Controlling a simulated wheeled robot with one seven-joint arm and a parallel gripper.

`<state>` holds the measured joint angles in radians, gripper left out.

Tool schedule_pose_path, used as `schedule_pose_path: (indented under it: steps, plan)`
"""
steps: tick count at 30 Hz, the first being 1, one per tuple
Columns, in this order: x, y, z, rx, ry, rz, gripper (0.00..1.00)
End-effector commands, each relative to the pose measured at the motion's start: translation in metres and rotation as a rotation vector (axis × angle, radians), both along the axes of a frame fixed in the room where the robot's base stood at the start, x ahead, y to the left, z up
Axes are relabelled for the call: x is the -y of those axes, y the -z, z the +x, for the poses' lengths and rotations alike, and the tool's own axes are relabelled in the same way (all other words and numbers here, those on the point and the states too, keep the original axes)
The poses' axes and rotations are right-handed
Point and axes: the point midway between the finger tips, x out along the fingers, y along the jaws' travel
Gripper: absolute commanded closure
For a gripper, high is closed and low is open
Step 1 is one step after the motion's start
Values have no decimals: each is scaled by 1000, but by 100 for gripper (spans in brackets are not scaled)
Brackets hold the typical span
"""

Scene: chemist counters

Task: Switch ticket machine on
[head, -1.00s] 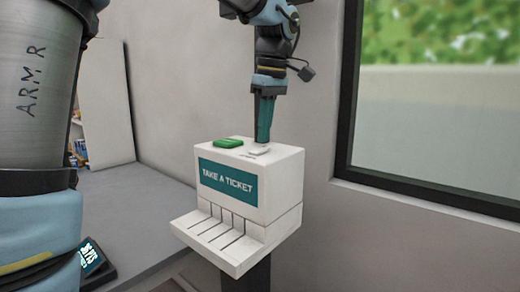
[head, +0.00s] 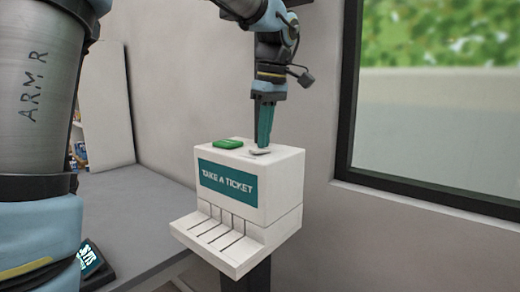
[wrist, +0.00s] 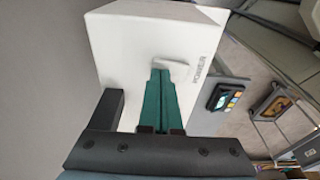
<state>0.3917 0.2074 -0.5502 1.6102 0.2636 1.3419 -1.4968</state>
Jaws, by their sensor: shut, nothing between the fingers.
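The white ticket machine (head: 279,185) has a teal "TAKE A TICKET" panel (head: 228,182) on its front. A green button (head: 228,143) sits on the left of its top. A small pale switch (head: 259,151) sits on the right of the top, partly hidden by my fingertips. My gripper (head: 264,146) points down with its teal fingers together, its tips at the switch. In the wrist view, the gripper (wrist: 160,72) is shut with its tips at the pale switch (wrist: 174,69), beside the lettering "POWER" (wrist: 200,68). I cannot tell whether they touch.
A grey counter (head: 140,205) stands left of the machine, with a dark device with a lit screen (head: 90,258) at its near end. A wall is behind the machine and a dark-framed window (head: 435,120) is at the right. My own arm fills the left edge.

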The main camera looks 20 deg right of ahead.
Motion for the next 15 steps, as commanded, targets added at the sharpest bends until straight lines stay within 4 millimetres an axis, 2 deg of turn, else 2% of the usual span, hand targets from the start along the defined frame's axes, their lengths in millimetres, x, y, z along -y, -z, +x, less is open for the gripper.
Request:
schedule_pose_path:
  steps: [15]
  plan:
    - [0,-40,0,0,0,0,100]
